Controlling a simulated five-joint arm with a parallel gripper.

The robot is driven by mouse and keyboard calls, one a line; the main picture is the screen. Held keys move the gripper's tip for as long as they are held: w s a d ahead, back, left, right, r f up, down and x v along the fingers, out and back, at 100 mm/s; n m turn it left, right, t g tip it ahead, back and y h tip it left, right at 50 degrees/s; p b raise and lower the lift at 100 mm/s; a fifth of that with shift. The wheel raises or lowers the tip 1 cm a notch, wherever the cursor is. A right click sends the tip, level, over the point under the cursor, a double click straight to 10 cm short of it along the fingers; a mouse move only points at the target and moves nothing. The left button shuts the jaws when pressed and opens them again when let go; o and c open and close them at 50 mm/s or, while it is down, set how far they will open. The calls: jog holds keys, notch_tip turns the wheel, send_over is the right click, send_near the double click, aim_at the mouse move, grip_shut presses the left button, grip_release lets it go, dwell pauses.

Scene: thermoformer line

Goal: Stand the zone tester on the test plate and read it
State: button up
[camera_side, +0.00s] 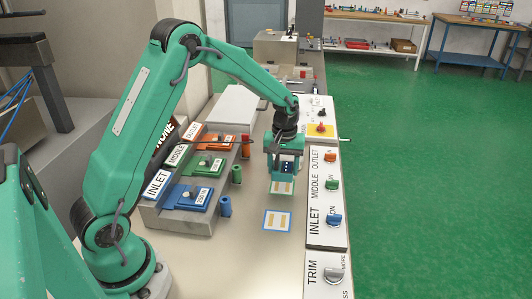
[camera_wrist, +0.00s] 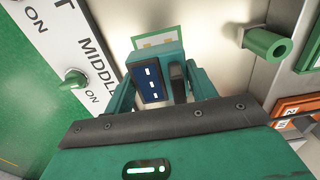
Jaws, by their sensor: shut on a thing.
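A blue-edged test plate (camera_side: 277,220) with tan strips lies nearer the camera, bare.
To the right is a white panel with OUTLET, MIDDLE and INLET knobs; the middle knob (camera_side: 331,185) is green. To the left, a stepped block carries orange, green and blue units (camera_side: 192,197). Short coloured posts, including a green one (camera_side: 236,174), stand beside it.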

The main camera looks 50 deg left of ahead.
aim_at(282, 177)
jog(key=shift+f, duration=2.05)
jog(key=shift+f, duration=0.15)
jog(key=o, duration=1.1)
jog(key=shift+o, duration=0.2)
notch_tip(282, 177, up, 11)
jog(key=shift+r, duration=0.7)
